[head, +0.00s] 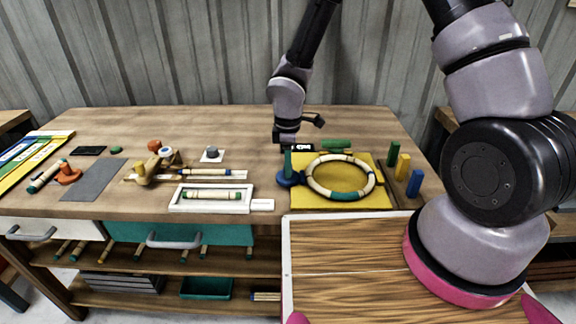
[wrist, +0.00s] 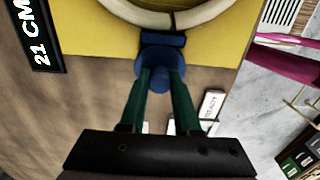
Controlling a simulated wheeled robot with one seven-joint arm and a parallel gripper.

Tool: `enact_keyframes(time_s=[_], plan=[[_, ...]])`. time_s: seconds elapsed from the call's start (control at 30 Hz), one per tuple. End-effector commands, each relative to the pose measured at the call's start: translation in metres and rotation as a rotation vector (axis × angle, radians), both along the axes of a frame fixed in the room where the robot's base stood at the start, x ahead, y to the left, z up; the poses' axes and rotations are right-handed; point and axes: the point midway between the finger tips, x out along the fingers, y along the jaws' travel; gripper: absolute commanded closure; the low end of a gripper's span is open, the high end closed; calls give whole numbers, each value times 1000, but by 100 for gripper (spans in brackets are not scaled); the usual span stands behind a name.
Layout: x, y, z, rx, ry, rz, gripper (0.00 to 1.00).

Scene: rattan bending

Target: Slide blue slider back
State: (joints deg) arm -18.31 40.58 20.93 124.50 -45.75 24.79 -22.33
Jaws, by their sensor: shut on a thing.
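The blue slider (head: 289,180) is at the left edge of the yellow board (head: 380,199). In the wrist view the blue slider (wrist: 163,40) shows a round knob and a flat block, with the block close against the pale ring; I cannot tell whether they touch. My gripper (head: 288,168) reaches down to the slider from above. In the wrist view my gripper's green fingers (wrist: 160,80) are closed on the blue knob, which they partly hide. The rattan ring (head: 365,188), pale with green bands, lies on the yellow board.
A black "21 CM" label (wrist: 37,38) lies beside the board. Green (head: 393,153), yellow (head: 402,167) and blue (head: 414,183) blocks stand to the right. A white tray (head: 174,204) holding a rattan piece is to the left.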

Motion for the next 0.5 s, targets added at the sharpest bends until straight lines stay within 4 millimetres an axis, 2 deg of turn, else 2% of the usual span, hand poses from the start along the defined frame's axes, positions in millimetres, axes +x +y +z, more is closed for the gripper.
enact_keyframes(time_s=[0.13, 0.33, 0.5], plan=[[1, 2, 0, 0, -2, 0, 100], [1, 26, 0, 1, -2, 2, 100], [2, 30, 0, 2, -1, 0, 100]])
